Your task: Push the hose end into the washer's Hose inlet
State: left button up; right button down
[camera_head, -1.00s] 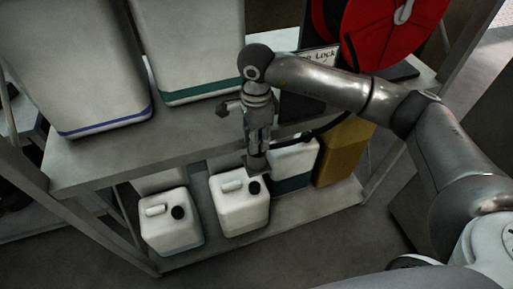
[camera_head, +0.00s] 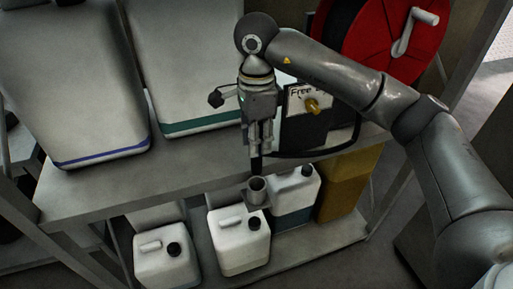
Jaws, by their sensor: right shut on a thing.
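My right gripper (camera_head: 260,148) points down in front of the shelf edge. It is shut on the dark hose end (camera_head: 256,164), mostly covered by the fingers. The black hose (camera_head: 310,153) curves from the gripper to the right, towards the red reel. A grey, open-topped round cup (camera_head: 257,190) shows just below the held end; I cannot tell whether they touch or whether this is the inlet. No washer can be made out for certain. My left gripper is not in view.
Large white containers (camera_head: 75,80) stand on the upper shelf (camera_head: 100,190). White jugs (camera_head: 240,240) and a yellow container (camera_head: 342,186) stand below. The red reel (camera_head: 370,35) is behind my right arm. A brass knob (camera_head: 312,105) sits by a "Free" label.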

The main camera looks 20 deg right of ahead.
jog(key=shift+r+p, duration=1.7)
jog(key=shift+r, duration=1.75)
